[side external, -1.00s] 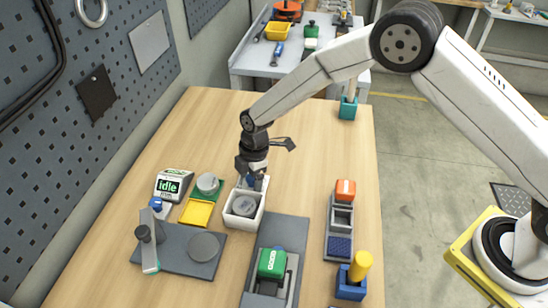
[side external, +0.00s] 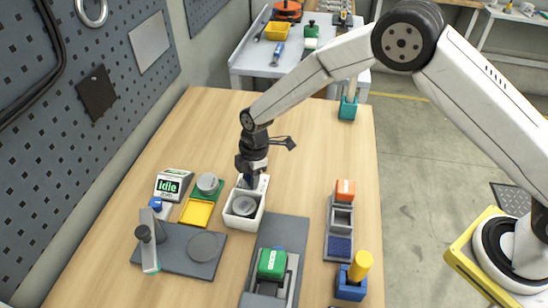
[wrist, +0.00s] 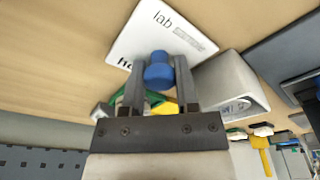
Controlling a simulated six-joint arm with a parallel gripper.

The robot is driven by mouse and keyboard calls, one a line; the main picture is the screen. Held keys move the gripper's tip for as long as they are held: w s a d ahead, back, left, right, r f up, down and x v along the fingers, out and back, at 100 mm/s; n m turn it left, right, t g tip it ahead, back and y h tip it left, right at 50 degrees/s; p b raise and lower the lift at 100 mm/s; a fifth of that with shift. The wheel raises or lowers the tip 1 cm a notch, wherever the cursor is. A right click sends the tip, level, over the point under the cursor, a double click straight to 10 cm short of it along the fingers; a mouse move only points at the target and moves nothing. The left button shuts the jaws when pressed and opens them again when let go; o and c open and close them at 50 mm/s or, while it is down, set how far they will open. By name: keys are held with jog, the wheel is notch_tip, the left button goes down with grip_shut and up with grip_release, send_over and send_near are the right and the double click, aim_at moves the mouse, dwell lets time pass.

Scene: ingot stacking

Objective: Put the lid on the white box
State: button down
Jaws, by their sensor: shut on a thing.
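The white box (side external: 230,222) stands open on the wooden table, with a round grey piece (side external: 243,206) inside. It also shows to the right in the wrist view (wrist: 238,78). The white lid (wrist: 165,28) carries printed lettering and a blue knob (wrist: 158,70). My gripper (wrist: 160,64) is shut on that knob, with one finger on each side. In the side view, my gripper (side external: 250,176) is at the box's far end, and the lid is mostly hidden there. I cannot tell whether the lid touches the table or the box.
A yellow tray (side external: 197,212), a green holder with a grey disc (side external: 207,182) and an Idle display (side external: 172,186) stand left of the box. A grey fixture (side external: 185,255) and a green-topped block (side external: 271,263) are nearer.

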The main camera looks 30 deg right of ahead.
jog(key=shift+r, duration=0.65)
jog(key=s+d+r, duration=0.4)
jog(key=s+r, duration=0.7)
jog(key=s, duration=0.2)
jog(key=shift+d+r, duration=0.25)
jog(key=shift+d, duration=0.15)
jog(key=shift+a, duration=0.1)
jog(key=w+a, duration=0.6)
jog(key=a, duration=0.4)
jog(key=shift+a+f+m, duration=0.25)
jog(key=shift+f+m, duration=0.05)
jog(key=shift+f, duration=0.15)
jog(key=shift+f, duration=0.15)
jog(key=shift+f, duration=2.9)
jog(key=shift+f, duration=0.3)
